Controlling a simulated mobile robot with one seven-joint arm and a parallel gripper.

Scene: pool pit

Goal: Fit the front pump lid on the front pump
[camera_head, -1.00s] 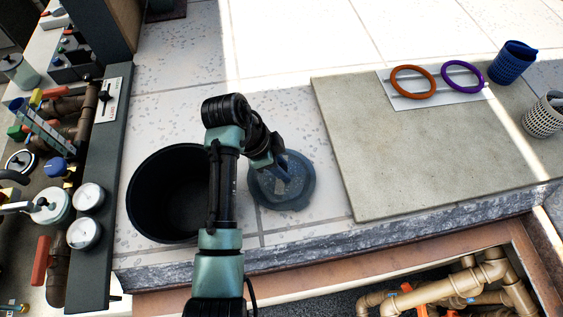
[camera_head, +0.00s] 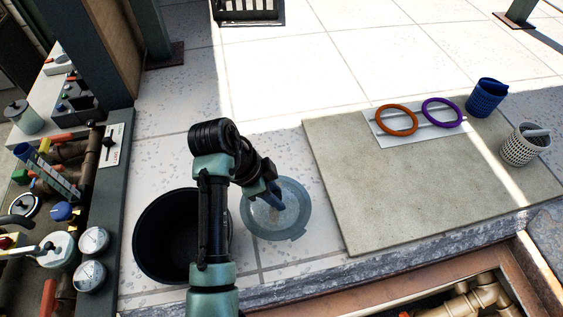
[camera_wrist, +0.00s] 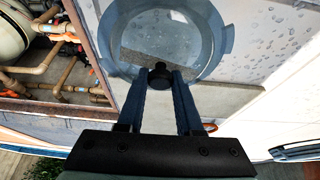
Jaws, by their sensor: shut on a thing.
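The pump lid (camera_head: 290,222) is a translucent blue-grey disc with small tabs on its rim. It shows right of the black bucket, over the pale tiles. My gripper (camera_head: 273,194) reaches down over its middle. In the wrist view the lid (camera_wrist: 216,45) lies beyond the fingers, and my gripper (camera_wrist: 160,84) is shut on its dark knob (camera_wrist: 160,74). I cannot tell whether the lid touches the floor or hangs just above it. I cannot single out the front pump; a cream rounded body (camera_wrist: 10,38) shows in the pit in the wrist view.
A black bucket (camera_head: 150,235) stands left of the lid, partly behind my arm. A grey mat (camera_head: 400,190) lies right, with orange (camera_head: 381,120) and purple (camera_head: 427,115) rings on a white plate. Blue (camera_head: 486,98) and beige (camera_head: 520,150) baskets stand beyond. Pit pipes (camera_head: 482,297) lie below the ledge.

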